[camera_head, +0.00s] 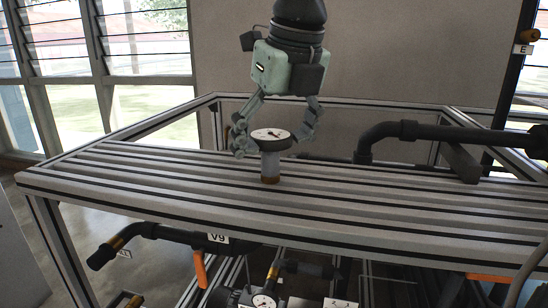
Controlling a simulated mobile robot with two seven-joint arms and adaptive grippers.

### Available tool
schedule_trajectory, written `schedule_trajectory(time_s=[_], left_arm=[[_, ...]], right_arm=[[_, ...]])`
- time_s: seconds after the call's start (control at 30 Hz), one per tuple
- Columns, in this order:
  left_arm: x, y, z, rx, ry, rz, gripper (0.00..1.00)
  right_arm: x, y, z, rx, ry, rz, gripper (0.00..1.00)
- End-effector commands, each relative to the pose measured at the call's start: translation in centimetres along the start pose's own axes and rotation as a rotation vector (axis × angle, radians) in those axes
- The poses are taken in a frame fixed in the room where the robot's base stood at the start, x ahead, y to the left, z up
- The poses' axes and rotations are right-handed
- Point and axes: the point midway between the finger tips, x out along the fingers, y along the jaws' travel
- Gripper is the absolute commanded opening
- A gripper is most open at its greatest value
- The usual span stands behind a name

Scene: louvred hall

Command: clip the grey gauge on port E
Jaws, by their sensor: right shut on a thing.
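The grey gauge (270,160) has a round white dial on top, a dark rim, a grey body and a brownish lower end. It is upright over the slatted bench top (130,168); I cannot tell whether its lower end touches the slats. My right gripper (276,138) comes from above and is shut on the gauge, with fingers on both sides of the dial. Port E shows as a brass-coloured fitting (530,35) above a white "E" label (523,49) at the top right, on a dark post, well apart from the gauge. My left gripper is not in view.
A dark pipe (420,131) with bends runs along the bench's right side. Below the bench are a pipe labelled V9 (218,238), an orange handle (200,269) and another white-faced gauge (264,302). The bench top left of the gauge is clear.

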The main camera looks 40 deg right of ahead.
Motion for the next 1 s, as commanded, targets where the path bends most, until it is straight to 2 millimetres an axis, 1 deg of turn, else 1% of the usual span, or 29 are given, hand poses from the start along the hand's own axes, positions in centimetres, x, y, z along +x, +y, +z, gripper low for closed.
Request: schedule_trajectory(time_s=[0.2,0.3,0.4,0.47,0.7,0.77,1.0], left_arm=[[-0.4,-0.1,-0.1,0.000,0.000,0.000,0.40],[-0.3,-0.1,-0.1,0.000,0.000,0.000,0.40],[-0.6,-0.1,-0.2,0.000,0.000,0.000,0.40],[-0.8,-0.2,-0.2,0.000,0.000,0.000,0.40],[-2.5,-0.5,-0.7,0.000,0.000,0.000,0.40],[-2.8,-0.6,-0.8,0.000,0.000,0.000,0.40],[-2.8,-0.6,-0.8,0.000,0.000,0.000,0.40]], right_arm=[[-0.8,0.0,0.2,0.001,0.001,-0.001,0.18],[-0.7,0.0,0.2,0.000,0.000,0.000,0.18],[-1.1,0.0,0.3,0.000,-0.002,-0.001,0.18],[-1.5,0.0,0.5,0.001,-0.003,-0.001,0.18],[-4.3,0.0,1.4,0.000,-0.004,-0.001,0.18],[-4.8,0.0,1.5,0.000,-0.005,-0.001,0.18],[-5.0,0.0,1.5,0.000,-0.004,0.000,0.18]])
